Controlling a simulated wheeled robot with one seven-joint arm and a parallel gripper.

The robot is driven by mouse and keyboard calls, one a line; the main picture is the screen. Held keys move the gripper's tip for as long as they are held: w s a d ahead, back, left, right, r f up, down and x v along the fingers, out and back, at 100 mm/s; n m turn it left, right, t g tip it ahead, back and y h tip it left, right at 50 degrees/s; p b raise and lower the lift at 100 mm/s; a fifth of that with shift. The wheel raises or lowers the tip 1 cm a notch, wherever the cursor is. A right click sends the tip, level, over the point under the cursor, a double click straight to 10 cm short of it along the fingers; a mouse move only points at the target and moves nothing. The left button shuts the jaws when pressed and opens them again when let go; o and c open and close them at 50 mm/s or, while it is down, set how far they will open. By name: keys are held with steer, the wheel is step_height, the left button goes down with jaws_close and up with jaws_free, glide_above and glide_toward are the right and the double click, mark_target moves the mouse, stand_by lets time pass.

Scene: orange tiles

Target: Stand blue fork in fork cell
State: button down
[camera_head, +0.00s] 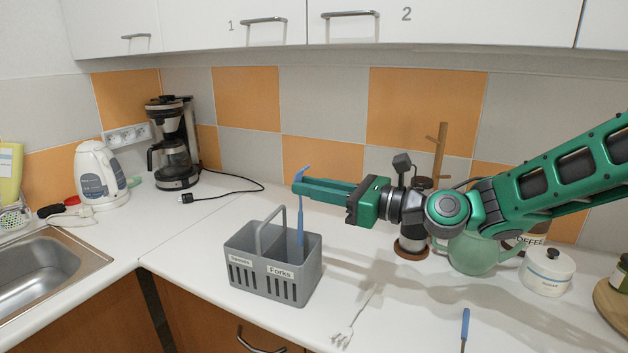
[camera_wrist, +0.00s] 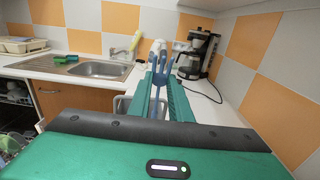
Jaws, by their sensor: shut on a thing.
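The blue fork (camera_head: 300,228) hangs roughly upright, its blue top held between the fingertips of my gripper (camera_head: 298,185). The grey caddy (camera_head: 245,279) stands on the counter with a raised handle and two cells; the right one carries the label "Forks" (camera_head: 280,272). In the wrist view, the blue fork (camera_wrist: 156,80) shows between the gripper fingers (camera_wrist: 158,82), with part of the caddy (camera_wrist: 120,106) below.
A pale fork (camera_head: 343,337) lies on the counter in front of the caddy. A blue-handled utensil (camera_head: 465,323) is cut off at the bottom edge. A green teapot (camera_head: 472,254) and white jar (camera_head: 547,271) stand right. A coffee maker (camera_head: 174,145), kettle (camera_head: 100,175) and sink (camera_head: 45,270) are left.

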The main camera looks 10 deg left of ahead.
step_height(320, 180, down, 6)
steer(key=shift+f, duration=0.15)
stand_by(0.6)
steer(key=c, duration=1.5)
jaws_free()
steer(key=shift+c, duration=0.2)
steer(key=shift+d, duration=0.1)
steer(key=v, duration=1)
steer(key=shift+d, duration=0.25)
steer(key=shift+s+f, duration=0.1)
steer(key=shift+s, duration=0.05)
